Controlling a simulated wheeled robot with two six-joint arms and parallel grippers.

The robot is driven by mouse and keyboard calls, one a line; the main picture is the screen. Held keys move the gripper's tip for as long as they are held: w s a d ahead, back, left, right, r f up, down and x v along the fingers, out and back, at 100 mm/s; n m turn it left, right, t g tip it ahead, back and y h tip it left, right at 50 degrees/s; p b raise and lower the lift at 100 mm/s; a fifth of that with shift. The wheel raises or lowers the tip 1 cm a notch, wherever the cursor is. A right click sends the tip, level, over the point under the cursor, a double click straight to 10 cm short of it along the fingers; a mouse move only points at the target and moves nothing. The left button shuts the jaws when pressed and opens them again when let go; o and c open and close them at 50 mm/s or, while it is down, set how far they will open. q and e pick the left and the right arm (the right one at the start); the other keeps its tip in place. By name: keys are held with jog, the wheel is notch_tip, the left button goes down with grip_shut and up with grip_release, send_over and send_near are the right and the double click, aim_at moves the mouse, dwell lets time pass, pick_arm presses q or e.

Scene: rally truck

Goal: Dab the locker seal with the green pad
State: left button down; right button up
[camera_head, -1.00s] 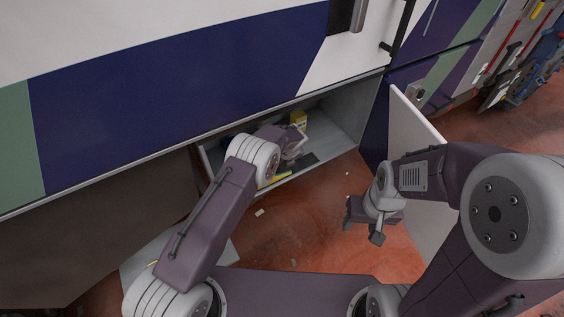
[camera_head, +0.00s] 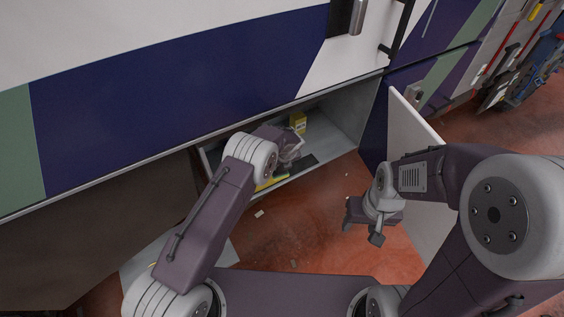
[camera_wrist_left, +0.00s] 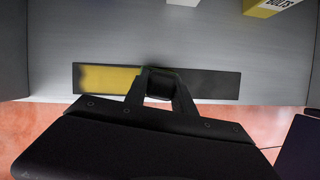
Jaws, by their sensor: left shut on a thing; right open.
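The locker (camera_head: 345,118) is an open grey compartment low in the truck's side. Its seal (camera_wrist_left: 215,84) shows in the left wrist view as a flat dark strip along the locker floor near the front edge, with a yellow stretch (camera_wrist_left: 108,79) at its left. My left gripper (camera_head: 292,158) reaches into the locker. My right gripper (camera_head: 364,224) is open and empty outside the locker.
A yellow box (camera_head: 298,122) stands at the back of the locker; its label reads BOLTS in the left wrist view (camera_wrist_left: 268,6). A white object (camera_wrist_left: 183,2) is beside it. The open white door (camera_head: 415,125) is near my right arm. Red floor lies in front.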

pick_arm(q)
jog(key=shift+w+d+f+b, duration=0.2)
jog(key=shift+w+d+b, duration=0.25)
jog(key=shift+b, duration=0.4)
jog(key=shift+d+r, duration=0.1)
jog(key=shift+d, duration=0.25)
jog(key=shift+a, duration=0.1)
jog(key=shift+s+a+r+p, duration=0.15)
jog(key=shift+s+a+p, duration=0.1)
jog(key=shift+a+p, duration=0.1)
jog(key=shift+s+a, duration=0.2)
jog(key=shift+a, duration=0.1)
